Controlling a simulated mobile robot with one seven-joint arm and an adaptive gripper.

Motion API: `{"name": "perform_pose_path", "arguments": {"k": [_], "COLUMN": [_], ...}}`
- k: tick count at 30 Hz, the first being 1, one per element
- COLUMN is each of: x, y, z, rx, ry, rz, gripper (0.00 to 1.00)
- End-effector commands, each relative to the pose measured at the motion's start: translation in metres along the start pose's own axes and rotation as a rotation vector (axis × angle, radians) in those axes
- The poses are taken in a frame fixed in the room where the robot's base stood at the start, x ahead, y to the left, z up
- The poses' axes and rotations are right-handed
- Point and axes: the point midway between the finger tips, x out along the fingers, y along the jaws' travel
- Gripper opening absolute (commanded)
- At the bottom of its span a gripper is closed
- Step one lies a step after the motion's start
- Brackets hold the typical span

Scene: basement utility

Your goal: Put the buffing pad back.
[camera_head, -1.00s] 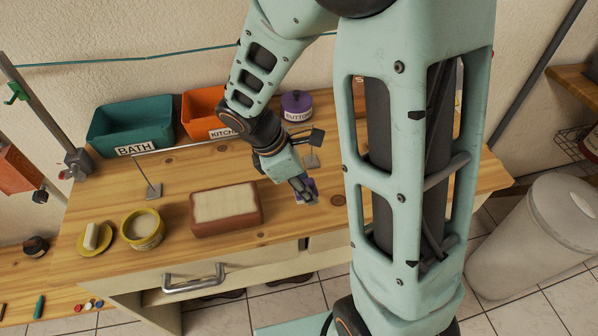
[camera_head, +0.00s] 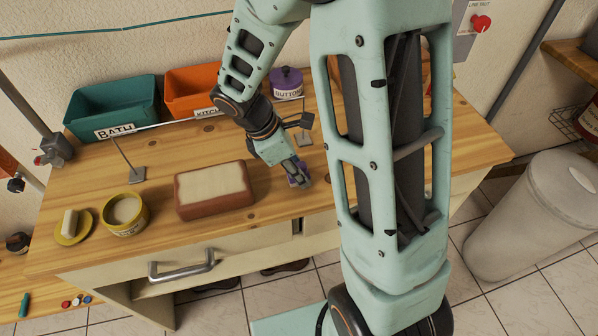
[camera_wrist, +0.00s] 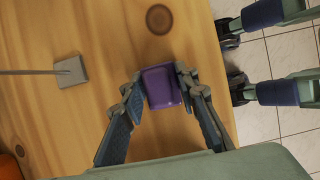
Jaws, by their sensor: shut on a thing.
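My gripper (camera_head: 298,178) is low over the wooden worktop, to the right of a brown block with a pale top (camera_head: 214,188). In the wrist view its fingers stand on either side of a small purple block (camera_wrist: 162,88) and are shut on it. The purple block also shows in the head view (camera_head: 296,181), partly hidden by the fingers. It looks like the buffing pad, but no label shows. It is at or just above the worktop (camera_wrist: 105,25); I cannot tell whether it touches.
A teal BATH bin (camera_head: 112,105), an orange KITCHEN bin (camera_head: 190,88) and a purple lidded pot (camera_head: 286,80) stand along the back. A yellow tub (camera_head: 125,213) and yellow dish (camera_head: 73,228) are at left. A grey stand (camera_wrist: 70,70) is near my gripper. My arm hides the right side.

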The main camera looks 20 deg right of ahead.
Motion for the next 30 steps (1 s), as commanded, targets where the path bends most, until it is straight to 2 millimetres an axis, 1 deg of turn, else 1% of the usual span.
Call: {"name": "perform_pose_path", "arguments": {"k": [5,6,10,18,22,26,30], "x": [0.004,0.003,0.003,0.002,-0.005,-0.028,-0.06], "y": [0.0,0.0,0.0,0.0,0.001,0.002,0.002], "z": [-0.002,-0.001,-0.001,-0.001,0.0,0.001,0.0], "rx": [0.0,0.0,0.0,0.0,0.001,0.002,0.001], "ry": [0.0,0.0,0.0,0.0,0.001,0.001,0.001], "rz": [0.0,0.0,0.0,0.0,0.003,0.005,0.007], "gripper": [0.05,0.31,0.45,0.45,0.45,0.45,0.45]}}
